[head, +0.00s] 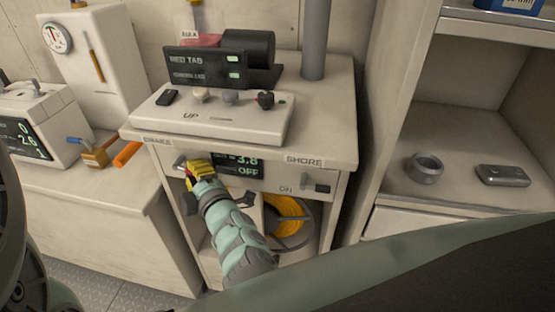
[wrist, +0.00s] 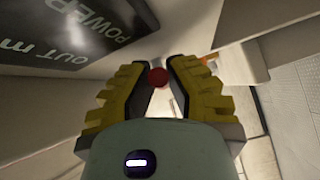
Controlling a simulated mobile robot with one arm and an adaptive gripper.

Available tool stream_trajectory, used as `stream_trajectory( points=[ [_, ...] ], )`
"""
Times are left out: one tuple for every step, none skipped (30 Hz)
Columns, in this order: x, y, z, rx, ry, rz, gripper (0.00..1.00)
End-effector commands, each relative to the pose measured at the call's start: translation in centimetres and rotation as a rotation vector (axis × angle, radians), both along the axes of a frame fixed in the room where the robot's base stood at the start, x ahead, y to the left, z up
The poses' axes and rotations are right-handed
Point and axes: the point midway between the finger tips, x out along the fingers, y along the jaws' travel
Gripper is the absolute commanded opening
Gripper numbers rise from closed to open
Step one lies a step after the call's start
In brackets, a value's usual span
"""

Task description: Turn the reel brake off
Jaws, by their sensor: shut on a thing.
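The reel cabinet's front panel has a label that reads like BRAKE (head: 157,141) at its upper left, and my gripper (head: 197,166) is just below and right of it. In the wrist view my gripper (wrist: 158,85) has its yellow ribbed fingers closed in on a small red ball knob (wrist: 157,77), which sits between the fingertips. The knob's lever and its angle are hidden by my fingers. A dark display (head: 238,165) beside my gripper reads 3.8 and OFF. The reel (head: 285,215) with yellow cable sits in the opening below.
A SHORE label (head: 304,160) and a switch (head: 316,187) are at the panel's right. A white control box (head: 210,118) with knobs stands on top. A side counter (head: 110,190) is at left, and shelves (head: 450,185) with a metal ring (head: 425,168) at right.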

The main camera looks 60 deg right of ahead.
Motion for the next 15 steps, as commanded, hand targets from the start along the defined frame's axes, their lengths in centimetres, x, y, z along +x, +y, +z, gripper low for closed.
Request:
stream_trajectory(
  points=[
    [0.0,-0.1,-0.7,0.018,-0.038,-0.005,0.00],
    [0.0,-0.1,-0.9,0.029,-0.062,-0.006,0.00],
    [0.1,-0.1,-1.0,0.042,-0.098,-0.004,0.00],
    [0.2,0.0,-1.1,0.052,-0.125,-0.003,0.00],
    [0.2,0.0,-1.3,0.064,-0.151,-0.004,0.00],
    [0.3,0.0,-1.4,0.078,-0.187,-0.004,0.00],
    [0.3,0.0,-1.5,0.089,-0.215,-0.004,0.00],
    [0.4,0.0,-1.7,0.100,-0.240,-0.005,0.00],
    [0.5,0.1,-1.8,0.115,-0.275,-0.004,0.00],
    [0.5,0.1,-1.9,0.125,-0.303,-0.002,0.00],
    [0.6,0.2,-2.0,0.137,-0.330,-0.002,0.00],
    [0.7,0.2,-2.2,0.153,-0.364,-0.003,0.00],
    [0.8,0.2,-2.3,0.162,-0.389,-0.004,0.00],
    [0.8,0.2,-2.4,0.172,-0.417,-0.003,0.00],
    [1.0,0.3,-2.5,0.188,-0.453,-0.002,0.00]
  ],
)
